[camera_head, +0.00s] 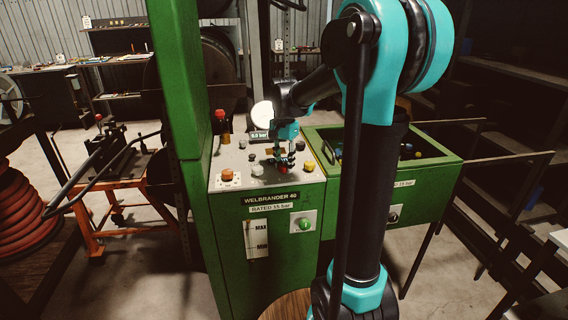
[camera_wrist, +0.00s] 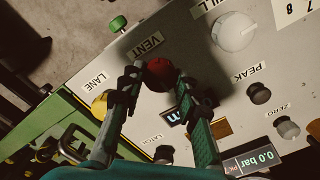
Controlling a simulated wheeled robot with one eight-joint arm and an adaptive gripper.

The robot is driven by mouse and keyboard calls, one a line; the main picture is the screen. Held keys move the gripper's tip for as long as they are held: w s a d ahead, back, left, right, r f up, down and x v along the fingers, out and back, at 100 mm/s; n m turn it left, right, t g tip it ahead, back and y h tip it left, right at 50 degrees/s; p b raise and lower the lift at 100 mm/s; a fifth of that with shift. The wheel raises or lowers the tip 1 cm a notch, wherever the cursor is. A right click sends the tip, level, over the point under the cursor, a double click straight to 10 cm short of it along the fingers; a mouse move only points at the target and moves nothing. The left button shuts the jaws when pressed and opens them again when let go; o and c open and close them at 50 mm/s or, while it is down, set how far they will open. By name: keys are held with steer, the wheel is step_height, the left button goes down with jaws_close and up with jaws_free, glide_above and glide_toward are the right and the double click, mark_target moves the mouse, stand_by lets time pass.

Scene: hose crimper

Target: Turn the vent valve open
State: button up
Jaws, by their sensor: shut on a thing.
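The vent valve is a round red knob (camera_wrist: 159,75) beside the VENT label (camera_wrist: 150,45) on the grey panel in the wrist view. My gripper (camera_wrist: 158,82) has its two dark fingertips on either side of the knob and is shut on it. In the head view my gripper (camera_head: 284,157) reaches down onto the panel top of the green machine, and a little of the red knob shows below the fingers. Which way the valve is turned cannot be told.
The panel (camera_head: 243,181) also carries an orange knob (camera_head: 227,174), a yellow knob (camera_head: 309,166) and a white FILL knob (camera_wrist: 234,31). The PEAK knob (camera_wrist: 259,93) is close by. The pressure display (camera_wrist: 254,161) reads 0.0 bar. A green open-topped bin (camera_head: 440,168) stands right.

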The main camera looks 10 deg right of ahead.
mark_target(284, 165)
steer(key=o, duration=1.2)
steer(key=shift+c, duration=0.2)
steer(key=shift+r, duration=0.1)
step_height(284, 165, up, 12)
